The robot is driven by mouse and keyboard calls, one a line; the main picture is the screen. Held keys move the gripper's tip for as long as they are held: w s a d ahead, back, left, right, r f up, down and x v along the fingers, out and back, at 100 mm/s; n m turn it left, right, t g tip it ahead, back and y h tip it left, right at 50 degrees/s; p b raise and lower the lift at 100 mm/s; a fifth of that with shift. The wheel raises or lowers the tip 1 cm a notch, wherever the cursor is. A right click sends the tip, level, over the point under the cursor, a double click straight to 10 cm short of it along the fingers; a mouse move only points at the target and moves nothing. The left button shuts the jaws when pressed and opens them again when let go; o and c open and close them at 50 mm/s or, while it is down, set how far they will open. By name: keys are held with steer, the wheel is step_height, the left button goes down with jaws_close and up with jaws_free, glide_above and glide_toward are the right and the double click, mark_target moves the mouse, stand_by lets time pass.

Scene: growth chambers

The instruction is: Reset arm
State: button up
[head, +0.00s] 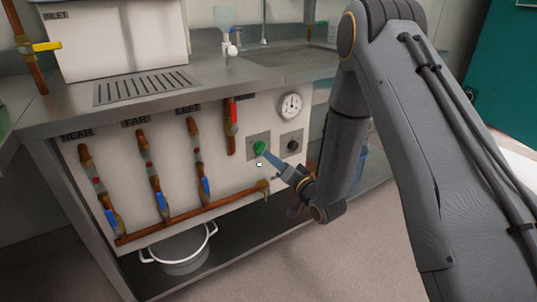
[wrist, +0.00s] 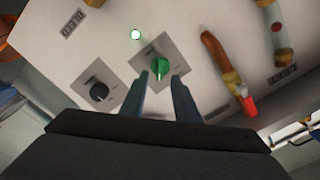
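My gripper (head: 268,156) is at the cabinet's front panel, reaching toward the green knob (head: 260,148) on its square grey plate. In the wrist view, the two fingers of my gripper (wrist: 160,80) stand apart, with the green knob (wrist: 160,68) just beyond and between their tips. I see a gap on both sides of the knob, and nothing is held. I cannot tell whether the tips touch the plate. My arm (head: 385,90) comes down from the upper right and bends toward the panel.
A black knob (head: 292,146) and a round gauge (head: 290,106) are close by on the panel. Copper pipes with blue-handled valves (head: 162,200) and a red-handled valve (head: 234,112) stand to the left. A white pot (head: 180,254) sits below. The counter edge (head: 150,113) overhangs the panel.

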steer(key=shift+v, duration=1)
steer(key=s+d+r+n+g+h, duration=0.25)
steer(key=s+r+g, duration=0.25)
steer(key=s, duration=0.8)
steer(key=s+d+r+n+g+h+p, duration=0.1)
steer(key=s+d+r+n+g+h, duration=0.25)
steer(key=s, duration=0.95)
steer(key=s+d+r+g+h, duration=0.25)
steer(key=s+r+g, duration=0.4)
steer(key=s, duration=0.55)
steer(key=d+r+m+h+p, duration=0.1)
steer(key=d+r+m+p, duration=0.2)
steer(key=d+r+p, duration=0.7)
steer(key=shift+s+d+r+m+p, duration=0.25)
steer(key=shift+r+p, duration=0.65)
steer(key=shift+p, duration=4.6)
